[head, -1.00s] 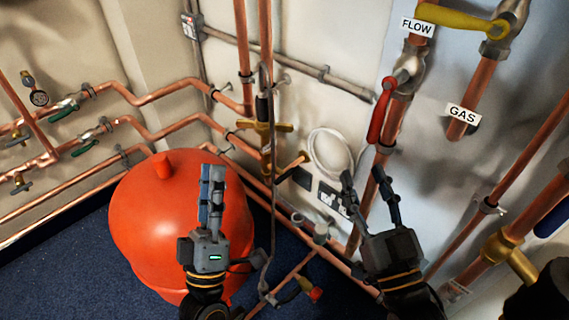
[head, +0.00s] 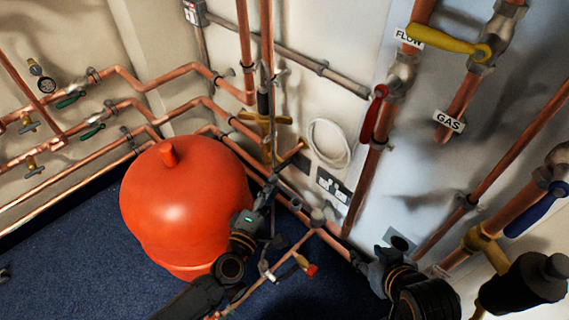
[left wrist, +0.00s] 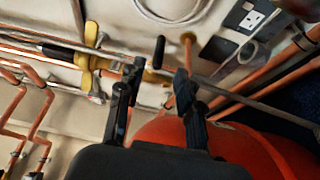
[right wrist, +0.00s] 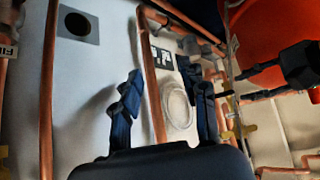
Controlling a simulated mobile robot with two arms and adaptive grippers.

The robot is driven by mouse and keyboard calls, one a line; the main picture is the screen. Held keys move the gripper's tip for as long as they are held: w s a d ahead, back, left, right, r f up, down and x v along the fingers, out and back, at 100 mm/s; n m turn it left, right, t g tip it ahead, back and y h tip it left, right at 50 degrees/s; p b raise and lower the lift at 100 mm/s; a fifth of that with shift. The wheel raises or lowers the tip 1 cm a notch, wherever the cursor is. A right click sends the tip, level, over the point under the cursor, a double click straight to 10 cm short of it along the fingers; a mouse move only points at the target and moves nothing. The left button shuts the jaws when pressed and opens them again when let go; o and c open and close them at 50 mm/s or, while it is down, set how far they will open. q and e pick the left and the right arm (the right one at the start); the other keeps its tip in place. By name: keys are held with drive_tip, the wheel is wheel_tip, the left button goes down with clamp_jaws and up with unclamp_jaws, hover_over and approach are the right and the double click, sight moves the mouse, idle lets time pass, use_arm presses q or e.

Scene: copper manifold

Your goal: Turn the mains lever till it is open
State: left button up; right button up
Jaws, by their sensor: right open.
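No legible label reads mains. A blue lever (head: 535,210) sits on a copper pipe at the far right of the head view, lying roughly along the pipe. A red lever (head: 374,115) is by the FLOW label and a yellow lever (head: 448,40) is above the GAS label. My left gripper (head: 268,192) is beside the red vessel, its fingers apart and empty in the left wrist view (left wrist: 160,67). My right gripper (head: 372,258) is low by the wall, left of and below the blue lever. Its fingers are apart and empty in the right wrist view (right wrist: 160,72).
The red vessel (head: 185,205) stands on blue carpet (head: 70,235). Copper pipes run along both walls. A brass valve (head: 265,118), a white wall socket (head: 330,185) and a white ring (head: 330,145) are near the corner.

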sight(281, 171)
use_arm(q)
drive_tip(key=b+x, duration=0.1)
drive_tip(key=x, duration=0.8)
drive_tip(key=shift+w, duration=0.25)
use_arm(e)
drive_tip(key=w+a+r+t+y, duration=0.1)
drive_tip(key=w+a+r+t, duration=0.1)
drive_tip(key=w+r+t, duration=0.2)
drive_tip(key=shift+w+a+r+t+y, duration=0.3)
drive_tip(key=shift+w+r+t, duration=0.1)
drive_tip(key=shift+w+r, duration=0.55)
drive_tip(key=shift+w+f, duration=0.1)
drive_tip(key=shift+f, duration=0.05)
use_arm(q)
clamp_jaws()
